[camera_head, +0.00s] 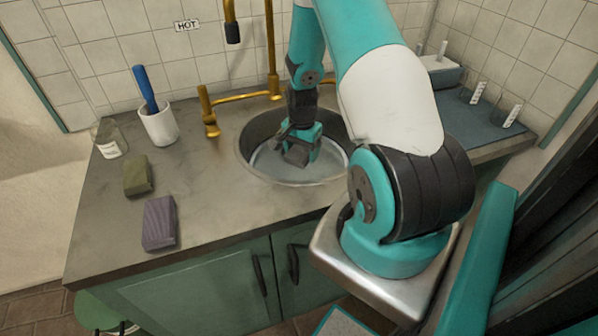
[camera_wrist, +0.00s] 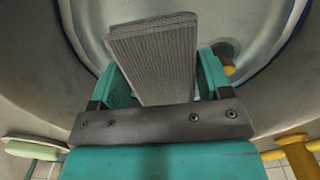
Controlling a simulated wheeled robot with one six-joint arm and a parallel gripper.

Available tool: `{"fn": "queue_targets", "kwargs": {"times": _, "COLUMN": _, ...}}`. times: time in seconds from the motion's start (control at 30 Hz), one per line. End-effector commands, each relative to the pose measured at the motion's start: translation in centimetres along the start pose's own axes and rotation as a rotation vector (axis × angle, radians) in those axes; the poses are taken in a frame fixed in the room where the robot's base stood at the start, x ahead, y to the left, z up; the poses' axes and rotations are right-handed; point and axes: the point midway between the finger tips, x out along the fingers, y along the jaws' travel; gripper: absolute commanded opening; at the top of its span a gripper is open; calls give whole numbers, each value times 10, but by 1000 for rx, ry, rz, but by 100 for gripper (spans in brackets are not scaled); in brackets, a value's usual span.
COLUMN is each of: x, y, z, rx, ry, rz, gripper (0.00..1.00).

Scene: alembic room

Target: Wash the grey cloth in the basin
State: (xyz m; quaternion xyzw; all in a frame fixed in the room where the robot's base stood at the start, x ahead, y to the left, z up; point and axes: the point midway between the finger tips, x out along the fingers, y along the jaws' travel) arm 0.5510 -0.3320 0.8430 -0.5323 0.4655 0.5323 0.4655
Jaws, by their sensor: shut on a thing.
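My gripper (camera_head: 300,148) is inside the round metal basin (camera_head: 256,175), pointing down. In the wrist view the grey cloth (camera_wrist: 155,62) is a folded, ribbed block between the two teal fingers, and my gripper (camera_wrist: 160,85) is shut on it. The cloth is within the rim of the basin (camera_wrist: 270,28). In the head view the cloth is hard to tell from the dark gripper parts. The basin's bottom looks pale and smooth; I cannot tell how much water is in it.
A brass tap (camera_head: 245,97) stands behind the basin. Left on the counter are an olive block (camera_head: 138,177), a purple block (camera_head: 159,224), a white cup (camera_head: 159,126) with a blue-handled tool, and a glass jar (camera_head: 109,139). A dark mat (camera_head: 480,122) with glasses lies right.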

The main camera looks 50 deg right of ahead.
Motion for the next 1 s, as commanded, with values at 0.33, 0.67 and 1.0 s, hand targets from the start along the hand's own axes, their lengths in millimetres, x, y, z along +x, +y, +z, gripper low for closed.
{"fn": "queue_targets", "kwargs": {"times": 0.33, "x": -36, "y": 0, "z": 0, "rx": 0, "ry": 1, "rz": -1, "gripper": 53}}
{"fn": "queue_targets", "kwargs": {"times": 0.67, "x": -71, "y": 0, "z": 0, "rx": 0, "ry": 0, "rz": 0, "gripper": 53}}
{"fn": "queue_targets", "kwargs": {"times": 1.0, "x": -107, "y": 0, "z": 0, "rx": 0, "ry": 1, "rz": -1, "gripper": 53}}
